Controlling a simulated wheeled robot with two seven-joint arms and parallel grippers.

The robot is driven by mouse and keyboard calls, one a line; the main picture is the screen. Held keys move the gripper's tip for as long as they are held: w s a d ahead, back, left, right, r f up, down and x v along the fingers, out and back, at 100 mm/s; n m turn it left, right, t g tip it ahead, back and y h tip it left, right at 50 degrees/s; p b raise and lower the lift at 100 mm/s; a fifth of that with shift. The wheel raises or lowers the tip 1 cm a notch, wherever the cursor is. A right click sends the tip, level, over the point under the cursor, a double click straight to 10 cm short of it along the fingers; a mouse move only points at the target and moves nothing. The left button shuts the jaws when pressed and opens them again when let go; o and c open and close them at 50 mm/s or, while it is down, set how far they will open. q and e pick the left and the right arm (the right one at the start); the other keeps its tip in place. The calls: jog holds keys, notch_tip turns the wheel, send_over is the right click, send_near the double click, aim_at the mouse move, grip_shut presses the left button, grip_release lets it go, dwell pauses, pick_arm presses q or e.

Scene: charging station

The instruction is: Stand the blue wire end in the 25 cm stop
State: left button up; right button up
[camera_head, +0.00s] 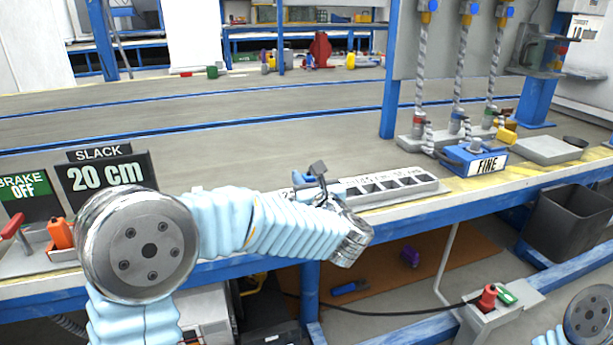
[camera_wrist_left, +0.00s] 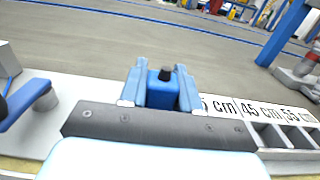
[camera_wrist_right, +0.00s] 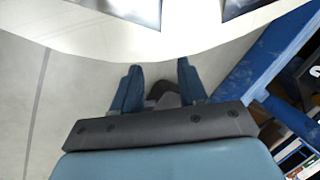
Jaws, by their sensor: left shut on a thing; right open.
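In the left wrist view, my left gripper (camera_wrist_left: 162,92) is shut on the blue wire end (camera_wrist_left: 163,90), a blue block with a dark tip. In the head view, this gripper (camera_head: 312,182) is over the left end of the stop strip (camera_head: 436,190), a pale bar with square slots and cm labels. The strip also shows in the left wrist view (camera_wrist_left: 300,148); its 45 and 55 cm labels read clearly. My gripper hides the left end, so I cannot tell whether the wire end is inside the 25 cm slot. My right gripper (camera_wrist_right: 160,88) is open and empty.
A SLACK sign (camera_head: 105,180) reads 20 cm; beside it the BRAKE sign (camera_head: 22,188) reads OFF. A blue FINE block (camera_head: 475,160) and hanging braided cables (camera_head: 458,60) are right of the strip. A dark bin (camera_head: 567,225) stands below the bench edge.

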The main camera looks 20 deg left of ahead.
pick_arm(q)
jog(key=shift+f, duration=0.55)
jog(key=o, duration=1.1)
jog(key=v, duration=1.4)
